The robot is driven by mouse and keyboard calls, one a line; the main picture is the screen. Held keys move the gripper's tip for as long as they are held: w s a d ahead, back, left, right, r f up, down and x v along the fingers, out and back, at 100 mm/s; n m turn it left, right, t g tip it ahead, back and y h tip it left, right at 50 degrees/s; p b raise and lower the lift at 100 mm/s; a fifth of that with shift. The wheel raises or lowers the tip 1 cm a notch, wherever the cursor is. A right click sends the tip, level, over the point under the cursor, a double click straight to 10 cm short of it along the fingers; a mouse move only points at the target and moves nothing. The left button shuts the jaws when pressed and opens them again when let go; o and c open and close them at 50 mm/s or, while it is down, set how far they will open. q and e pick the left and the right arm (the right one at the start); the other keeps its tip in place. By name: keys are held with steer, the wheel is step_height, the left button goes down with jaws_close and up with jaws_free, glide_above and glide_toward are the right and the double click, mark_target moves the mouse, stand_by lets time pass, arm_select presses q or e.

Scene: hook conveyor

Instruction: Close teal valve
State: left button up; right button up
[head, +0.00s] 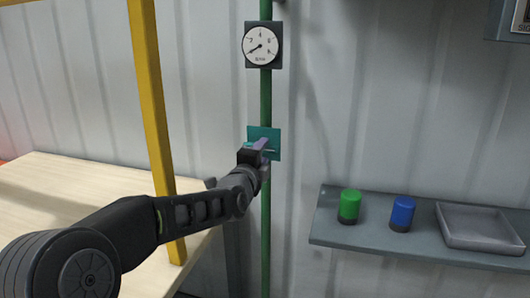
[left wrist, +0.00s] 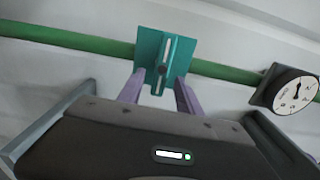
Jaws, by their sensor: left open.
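The teal valve is a square teal plate (head: 265,133) on the upright green pipe, below a round gauge. In the left wrist view the plate (left wrist: 149,46) carries a thin light bar handle (left wrist: 167,50) with a dark hub, lying crosswise to the pipe. My left gripper (head: 268,147) is at the plate and covers part of it in the head view. In the left wrist view its purple fingers (left wrist: 160,82) are open, one on each side of the bar's near end. I cannot tell whether they touch it. My right gripper is not in view.
The gauge (head: 261,45) sits on the green pipe (head: 266,220). A yellow post (head: 152,110) and a wooden table (head: 60,190) stand at left. A grey shelf (head: 350,238) at right bears a green cylinder (head: 349,206), a blue cylinder (head: 402,213) and a grey tray (head: 482,246).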

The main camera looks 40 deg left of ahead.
arm_select(q)
steer(key=v, duration=0.4)
steer(key=shift+s, duration=0.1)
steer(key=shift+f, duration=0.15)
